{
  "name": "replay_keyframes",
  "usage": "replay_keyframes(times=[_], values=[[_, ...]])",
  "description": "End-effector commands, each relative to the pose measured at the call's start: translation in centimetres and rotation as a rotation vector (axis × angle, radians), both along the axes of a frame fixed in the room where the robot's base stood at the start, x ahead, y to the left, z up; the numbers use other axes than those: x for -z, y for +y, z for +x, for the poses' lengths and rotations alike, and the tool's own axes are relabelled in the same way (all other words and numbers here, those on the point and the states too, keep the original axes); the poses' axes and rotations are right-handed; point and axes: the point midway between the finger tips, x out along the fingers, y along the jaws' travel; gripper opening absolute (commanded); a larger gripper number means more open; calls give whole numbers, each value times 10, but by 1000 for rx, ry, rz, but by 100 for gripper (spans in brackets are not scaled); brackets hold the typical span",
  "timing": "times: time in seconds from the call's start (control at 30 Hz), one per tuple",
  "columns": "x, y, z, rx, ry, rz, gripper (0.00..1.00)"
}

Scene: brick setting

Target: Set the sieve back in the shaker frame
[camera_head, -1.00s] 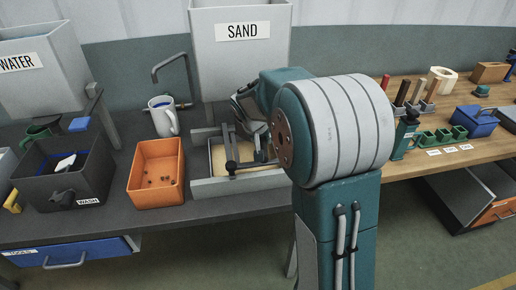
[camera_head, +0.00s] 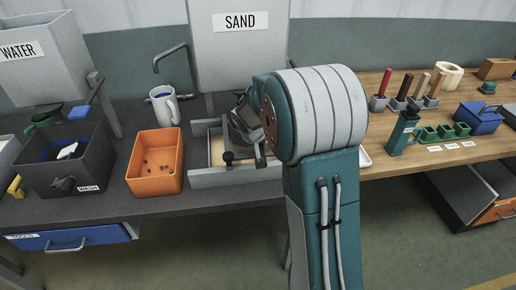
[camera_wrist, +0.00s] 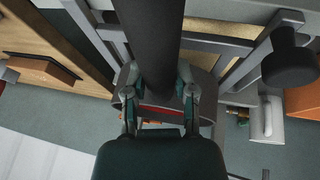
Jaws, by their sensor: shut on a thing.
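The grey shaker frame (camera_head: 235,177) stands on the dark bench below the SAND hopper, with sandy material inside. Its black knob (camera_head: 228,157) also shows in the wrist view (camera_wrist: 290,68), beside grey rails. My gripper (camera_wrist: 161,88) is shut on a thick dark bar (camera_wrist: 151,40), which looks like the sieve's handle. In the head view, my gripper (camera_head: 259,152) is over the frame's right part. My arm hides much of that side.
An orange bin (camera_head: 157,187) with small dark pieces stands left of the frame. A white mug (camera_head: 164,106) is behind it, near the tap (camera_head: 170,56). The SAND hopper (camera_head: 239,60) rises close behind my gripper. A dark WASH bin (camera_head: 85,180) is farther left.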

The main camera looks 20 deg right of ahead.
Motion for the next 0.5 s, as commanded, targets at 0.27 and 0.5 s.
replay_keyframes(times=[0.27,0.5], values=[[10,1,0,-1,-3,-1,0],[15,1,0,0,-2,-1,0]])
